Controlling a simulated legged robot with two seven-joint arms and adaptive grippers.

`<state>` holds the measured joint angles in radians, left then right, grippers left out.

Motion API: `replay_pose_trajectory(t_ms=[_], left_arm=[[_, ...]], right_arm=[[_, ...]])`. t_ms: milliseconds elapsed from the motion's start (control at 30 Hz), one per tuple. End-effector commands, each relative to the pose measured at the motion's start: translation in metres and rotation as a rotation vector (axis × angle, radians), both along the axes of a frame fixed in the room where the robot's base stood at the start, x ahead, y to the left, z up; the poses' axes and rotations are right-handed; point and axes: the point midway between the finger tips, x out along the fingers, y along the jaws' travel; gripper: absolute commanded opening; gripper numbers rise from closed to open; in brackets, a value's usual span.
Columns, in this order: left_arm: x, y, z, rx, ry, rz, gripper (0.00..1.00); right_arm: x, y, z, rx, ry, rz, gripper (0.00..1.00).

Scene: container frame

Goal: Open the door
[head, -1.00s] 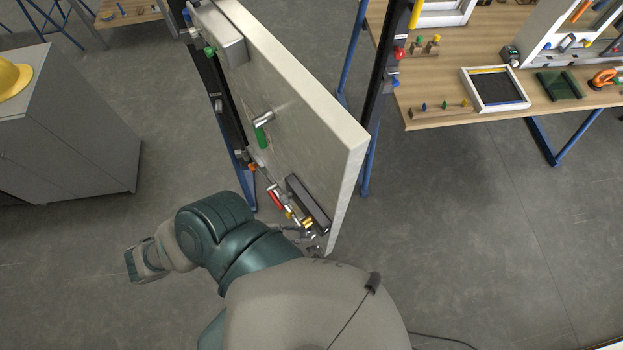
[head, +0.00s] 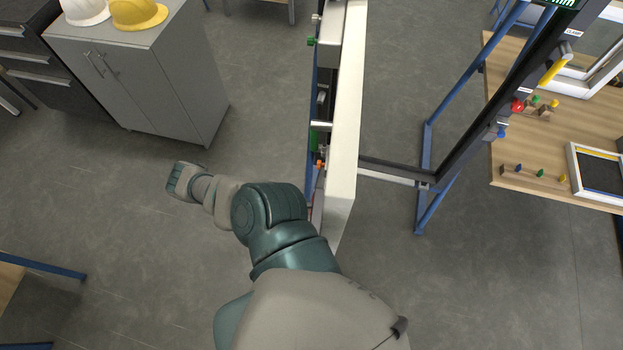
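The white door panel (head: 345,120) is seen almost edge-on in the upper middle of the head view. It stands swung away from its dark frame (head: 520,90), with a wide gap of floor between them. A silver handle (head: 320,125) with a green part below it sticks out on the door's left side. A teal and grey arm of mine reaches up and left from the bottom, in front of the door's lower end. Its far end (head: 183,182), which I take for my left gripper, is well left of the door, apart from the handle. Its fingers cannot be made out. My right gripper does not show.
A grey cabinet (head: 145,85) with a white helmet (head: 84,10) and a yellow helmet (head: 138,13) stands at upper left. A wooden table (head: 505,80) is at right, beyond the frame. Blue supports (head: 424,180) stand beside the frame.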

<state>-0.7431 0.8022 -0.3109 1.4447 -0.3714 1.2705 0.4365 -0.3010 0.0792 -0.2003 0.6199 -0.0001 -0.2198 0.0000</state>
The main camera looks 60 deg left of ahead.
Motion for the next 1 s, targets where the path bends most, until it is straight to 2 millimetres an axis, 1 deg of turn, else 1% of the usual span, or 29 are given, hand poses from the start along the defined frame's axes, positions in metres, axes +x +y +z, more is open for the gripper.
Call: replay_pose_trajectory(t_ms=[133,500,533,567,600,633,900,1000], left_arm=[[-0.0008,0.0033,0.0012,0.0,-0.004,-0.007,0.0],[-0.0011,0.004,0.0012,0.001,-0.004,-0.008,0.0],[-0.0011,0.004,0.0011,0.001,-0.004,-0.008,0.26],[-0.0011,0.004,0.0011,0.001,-0.004,-0.008,0.34],[-0.0013,0.0039,0.001,0.001,-0.004,-0.008,0.44],[-0.0015,0.0038,0.0009,0.001,-0.004,-0.008,0.47],[-0.0026,0.0034,0.0003,0.001,-0.002,-0.009,0.47],[-0.0047,0.0082,-0.0003,0.002,0.0,-0.009,0.47]], right_arm=[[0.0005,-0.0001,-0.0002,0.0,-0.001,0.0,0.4],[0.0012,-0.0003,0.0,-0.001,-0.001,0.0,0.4],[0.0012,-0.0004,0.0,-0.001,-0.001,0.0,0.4],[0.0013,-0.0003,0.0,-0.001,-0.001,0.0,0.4],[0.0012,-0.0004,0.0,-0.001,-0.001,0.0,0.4],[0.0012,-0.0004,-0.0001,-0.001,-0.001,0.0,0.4],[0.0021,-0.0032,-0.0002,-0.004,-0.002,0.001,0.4],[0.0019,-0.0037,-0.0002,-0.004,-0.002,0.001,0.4]])
